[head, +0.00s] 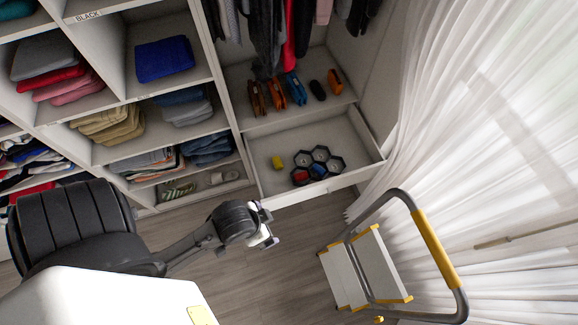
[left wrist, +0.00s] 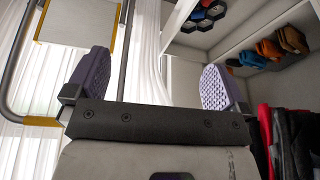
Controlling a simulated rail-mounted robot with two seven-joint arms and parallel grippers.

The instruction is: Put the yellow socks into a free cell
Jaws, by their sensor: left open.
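The yellow socks (head: 304,159) are a small bundle lying in the open drawer, to the left of the organizer. The organizer (head: 335,171) is a dark cluster of hexagonal cells on the drawer floor. Its lower left cell holds something red and a lower middle cell something blue; other cells look grey and empty, but they are small. The organizer also shows at the top of the left wrist view (left wrist: 203,16). My left gripper (head: 265,236) is in front of the drawer, apart from the socks. Its purple fingers (left wrist: 155,80) are spread with nothing between them. My right gripper is not in view.
The drawer front (head: 318,190) stands out below the hanging clothes. Shoes or bags (head: 290,92) sit on the shelf above it. A step stool (head: 370,265) and white curtains (head: 490,130) stand to the right. Shelves of folded clothes (head: 120,120) fill the left.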

